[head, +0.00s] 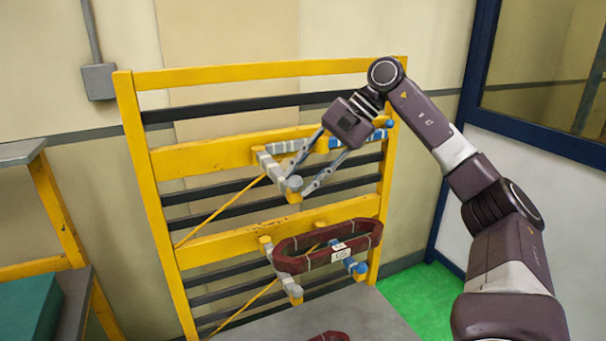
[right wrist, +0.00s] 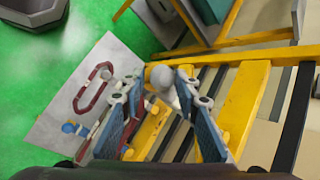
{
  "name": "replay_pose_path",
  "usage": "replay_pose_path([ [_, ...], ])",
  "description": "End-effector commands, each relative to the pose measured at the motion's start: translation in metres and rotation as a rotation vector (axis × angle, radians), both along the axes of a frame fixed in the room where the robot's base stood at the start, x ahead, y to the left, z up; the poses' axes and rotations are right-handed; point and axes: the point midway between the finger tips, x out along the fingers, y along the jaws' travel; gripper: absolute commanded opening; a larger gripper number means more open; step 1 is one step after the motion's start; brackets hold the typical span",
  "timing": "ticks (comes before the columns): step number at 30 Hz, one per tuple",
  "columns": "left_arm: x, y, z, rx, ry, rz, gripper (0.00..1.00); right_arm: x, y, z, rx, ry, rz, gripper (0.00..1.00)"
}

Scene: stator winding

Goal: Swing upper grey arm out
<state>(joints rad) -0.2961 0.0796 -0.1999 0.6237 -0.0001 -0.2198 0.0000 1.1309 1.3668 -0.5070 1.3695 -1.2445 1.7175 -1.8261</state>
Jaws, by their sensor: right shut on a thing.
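The upper grey arm (head: 268,164) sticks out from the upper yellow crossbar of the rack, with a grey round knob (head: 295,183) at its outer end. My right gripper (head: 297,184) comes down from above, its two fingers on either side of that end, and is shut on it. In the right wrist view the grey knob (right wrist: 161,76) shows between the fingertips. The upper blue arm (head: 350,141) is partly hidden behind my right gripper. My left gripper is not in view.
Below, a dark red coil (head: 290,265) hangs around the lower grey arm (head: 287,285) and lower blue arm (head: 350,263). The yellow rack (head: 150,200) stands against the wall. A grey table top (head: 290,325) lies in front, with another red coil (head: 330,337) partly cut off.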

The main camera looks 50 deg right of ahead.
Motion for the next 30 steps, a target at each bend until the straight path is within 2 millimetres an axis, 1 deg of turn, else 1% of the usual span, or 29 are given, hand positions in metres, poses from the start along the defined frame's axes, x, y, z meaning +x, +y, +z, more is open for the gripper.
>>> replay_pose_path([
  [11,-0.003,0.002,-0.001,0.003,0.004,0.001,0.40,0.001,-0.001,-0.001,-0.004,-0.003,0.003,0.00],
  [12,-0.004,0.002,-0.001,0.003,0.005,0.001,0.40,0.001,-0.001,-0.001,-0.003,-0.002,0.002,0.32],
  [15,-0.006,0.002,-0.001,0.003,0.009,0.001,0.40,0.001,-0.001,-0.001,-0.003,-0.001,0.003,0.43],
  [25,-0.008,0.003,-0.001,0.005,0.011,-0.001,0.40,-0.001,-0.002,0.002,-0.002,-0.001,0.001,0.43],
  [28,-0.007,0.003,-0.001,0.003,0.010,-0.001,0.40,-0.004,-0.007,0.009,-0.001,-0.002,0.001,0.43],
  [30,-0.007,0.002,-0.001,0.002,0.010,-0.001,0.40,-0.008,-0.012,0.019,0.000,-0.005,0.000,0.43],
])
